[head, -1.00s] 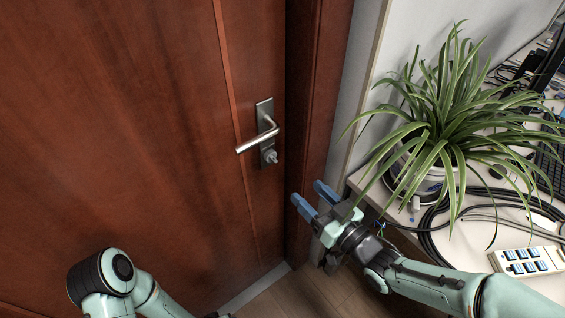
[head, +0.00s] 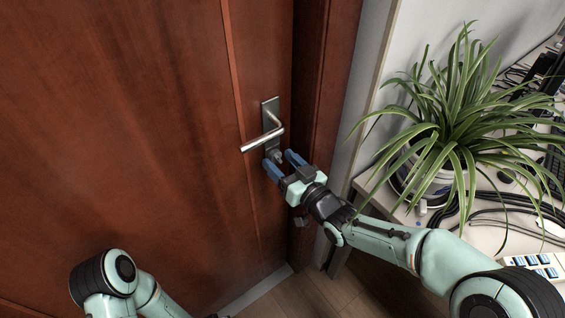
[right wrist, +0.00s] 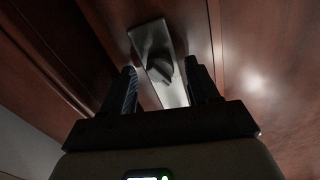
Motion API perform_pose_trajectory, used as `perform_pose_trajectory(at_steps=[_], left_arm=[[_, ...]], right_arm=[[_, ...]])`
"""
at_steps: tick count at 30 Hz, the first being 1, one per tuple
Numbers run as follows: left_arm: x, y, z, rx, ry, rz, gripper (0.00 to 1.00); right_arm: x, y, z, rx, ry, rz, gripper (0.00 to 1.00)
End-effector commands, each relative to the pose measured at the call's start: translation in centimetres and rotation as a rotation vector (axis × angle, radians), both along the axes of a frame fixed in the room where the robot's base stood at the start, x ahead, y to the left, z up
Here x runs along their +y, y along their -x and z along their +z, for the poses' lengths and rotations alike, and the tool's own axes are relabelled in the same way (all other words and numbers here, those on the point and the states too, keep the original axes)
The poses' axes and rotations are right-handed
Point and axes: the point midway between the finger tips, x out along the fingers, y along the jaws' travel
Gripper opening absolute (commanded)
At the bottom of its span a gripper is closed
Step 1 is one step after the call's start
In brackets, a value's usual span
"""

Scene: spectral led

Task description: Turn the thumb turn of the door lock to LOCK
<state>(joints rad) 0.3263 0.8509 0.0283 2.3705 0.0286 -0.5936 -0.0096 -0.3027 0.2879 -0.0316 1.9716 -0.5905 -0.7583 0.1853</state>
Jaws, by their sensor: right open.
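A brown wooden door (head: 150,130) carries a metal lock plate (head: 268,112) with a lever handle (head: 262,139). The thumb turn (head: 277,156) is a small metal knob at the plate's lower end, just below the handle. In the right wrist view the thumb turn (right wrist: 160,70) shows dark against the plate (right wrist: 153,42), between my fingers. My right gripper (head: 281,161) is open, with its blue fingertips on either side of the thumb turn. I cannot tell whether the fingers touch it. My left arm shows at lower left; its gripper is out of view.
The door frame (head: 325,110) stands just right of the lock. A desk (head: 395,205) on the right holds a potted plant (head: 450,130), black cables (head: 490,205) and a power strip (head: 535,265). The door's left part is clear.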

Motion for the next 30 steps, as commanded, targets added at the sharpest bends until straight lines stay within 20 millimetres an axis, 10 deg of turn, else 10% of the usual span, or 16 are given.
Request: perform_pose_trajectory(at_steps=[2, 7, 30], left_arm=[[0.0, 0.0, 0.0, 0.000, 0.000, 0.000, 0.43], [0.0, 0.0, 0.0, 0.000, 0.000, 0.000, 0.43], [0.3, 2.0, -2.0, 0.069, 0.003, 0.003, 0.43]], right_arm=[[0.0, 0.0, 0.0, 0.000, 0.000, 0.000, 0.60], [0.0, 0.0, 0.0, 0.000, 0.000, 0.000, 0.05], [-0.1, 0.0, -0.1, 0.194, -0.265, -0.002, 0.04]])
